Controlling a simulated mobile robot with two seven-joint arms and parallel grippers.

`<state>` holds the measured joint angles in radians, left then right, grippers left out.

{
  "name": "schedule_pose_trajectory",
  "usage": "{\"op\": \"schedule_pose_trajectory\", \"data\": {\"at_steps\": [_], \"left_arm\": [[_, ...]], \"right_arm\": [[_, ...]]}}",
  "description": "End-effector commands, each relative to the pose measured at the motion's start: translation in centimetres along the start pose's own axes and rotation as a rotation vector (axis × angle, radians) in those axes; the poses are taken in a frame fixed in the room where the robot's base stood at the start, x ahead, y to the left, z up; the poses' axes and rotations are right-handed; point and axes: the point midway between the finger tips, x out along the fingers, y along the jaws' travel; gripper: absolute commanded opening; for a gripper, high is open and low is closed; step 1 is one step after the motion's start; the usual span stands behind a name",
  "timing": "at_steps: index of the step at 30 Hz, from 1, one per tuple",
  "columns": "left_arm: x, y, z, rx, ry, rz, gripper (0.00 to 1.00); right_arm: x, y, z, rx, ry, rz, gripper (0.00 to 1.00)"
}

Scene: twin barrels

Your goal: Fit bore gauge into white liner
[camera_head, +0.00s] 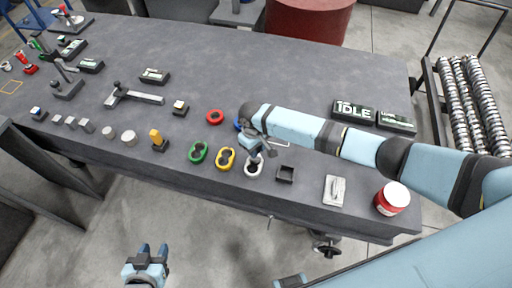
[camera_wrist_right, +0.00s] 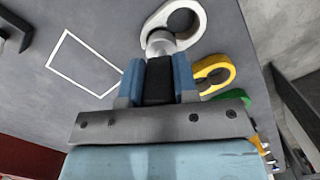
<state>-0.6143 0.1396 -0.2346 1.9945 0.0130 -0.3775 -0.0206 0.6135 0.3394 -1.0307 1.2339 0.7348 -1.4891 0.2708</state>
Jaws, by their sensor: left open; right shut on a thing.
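The white liner (camera_head: 251,168) is a figure-eight ring with two bores near the table's front edge. It also shows at the top of the right wrist view (camera_wrist_right: 196,22). My right gripper (camera_wrist_right: 158,68) is shut on the bore gauge, a dark body with a round silver end (camera_wrist_right: 160,42). That end overlaps the nearer bore of the liner in the wrist view; I cannot tell whether it is inside or just above. In the head view my right gripper (camera_head: 256,150) hangs over the liner and hides most of the gauge. My left gripper (camera_head: 152,250) is open and empty, off the table's front.
Yellow (camera_head: 226,158) and green (camera_head: 198,152) liners lie left of the white one. A white outlined square (camera_wrist_right: 85,62) marks bare tabletop.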

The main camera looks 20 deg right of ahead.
Motion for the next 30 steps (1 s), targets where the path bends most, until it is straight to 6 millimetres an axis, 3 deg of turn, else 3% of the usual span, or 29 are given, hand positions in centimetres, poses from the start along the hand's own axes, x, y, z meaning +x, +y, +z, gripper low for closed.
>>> {"op": "schedule_pose_trajectory", "data": {"at_steps": [30], "left_arm": [[0.6, 0.0, 1.0, 0.0, -0.002, 0.0, 0.43]], "right_arm": [[2.6, 0.0, -0.3, 0.0, 0.001, -0.001, 0.0]]}}
